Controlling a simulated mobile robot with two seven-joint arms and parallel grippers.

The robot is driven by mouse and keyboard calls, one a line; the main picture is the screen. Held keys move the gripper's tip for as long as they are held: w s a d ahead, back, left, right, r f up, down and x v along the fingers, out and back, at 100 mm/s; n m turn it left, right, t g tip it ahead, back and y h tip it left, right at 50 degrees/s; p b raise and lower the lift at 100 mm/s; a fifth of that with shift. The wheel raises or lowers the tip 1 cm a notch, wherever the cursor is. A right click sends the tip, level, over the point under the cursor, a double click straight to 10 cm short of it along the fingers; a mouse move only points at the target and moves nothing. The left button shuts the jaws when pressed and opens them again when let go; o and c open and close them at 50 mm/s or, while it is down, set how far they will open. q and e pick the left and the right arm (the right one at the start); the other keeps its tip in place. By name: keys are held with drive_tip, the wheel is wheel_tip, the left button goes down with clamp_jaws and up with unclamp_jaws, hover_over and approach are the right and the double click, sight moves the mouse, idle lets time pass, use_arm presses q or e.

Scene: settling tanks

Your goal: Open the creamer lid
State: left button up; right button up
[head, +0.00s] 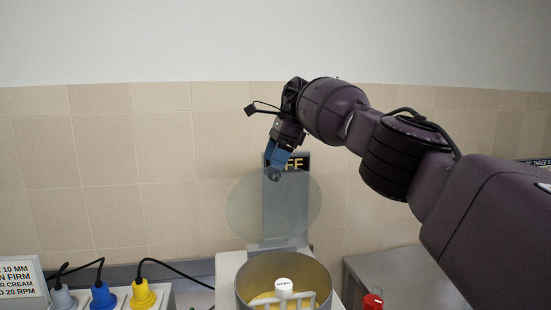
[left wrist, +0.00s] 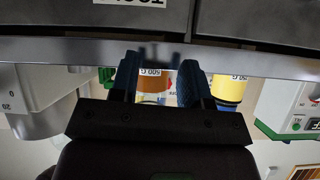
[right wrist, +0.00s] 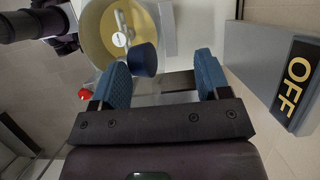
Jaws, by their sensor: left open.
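The creamer's round bowl (head: 290,262) shows low in the head view, with yellow contents and a white paddle (head: 284,287) inside. Its translucent disc lid (head: 240,210) stands upright behind the bowl, in front of a grey column; the bowl's top is uncovered. My right gripper (head: 273,174) is at the lid's upper edge. In the right wrist view its blue fingers (right wrist: 162,78) are wide apart. A dark blue knob (right wrist: 145,60) lies beyond them, close to the left finger; I cannot tell whether they touch. My left gripper (left wrist: 158,80) is open and empty.
A grey block marked OFF (right wrist: 290,75) is right of the right gripper. A red knob (head: 372,301) is right of the bowl. Grey, blue and yellow plugs (head: 103,295) and a sign (head: 20,285) are at left. Labelled containers (left wrist: 228,88) show past the left fingers, near a metal edge.

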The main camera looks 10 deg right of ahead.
use_arm(q)
drive_tip(key=shift+w+r, duration=0.1)
drive_tip(key=shift+w, duration=0.1)
use_arm(e)
drive_tip(key=v, duration=0.7)
drive_tip(key=shift+s+r, duration=0.15)
drive_tip(key=shift+s, duration=0.2)
use_arm(q)
drive_tip(key=shift+d, duration=0.1)
use_arm(e)
drive_tip(key=shift+s+d, duration=0.1)
drive_tip(key=shift+d, duration=0.05)
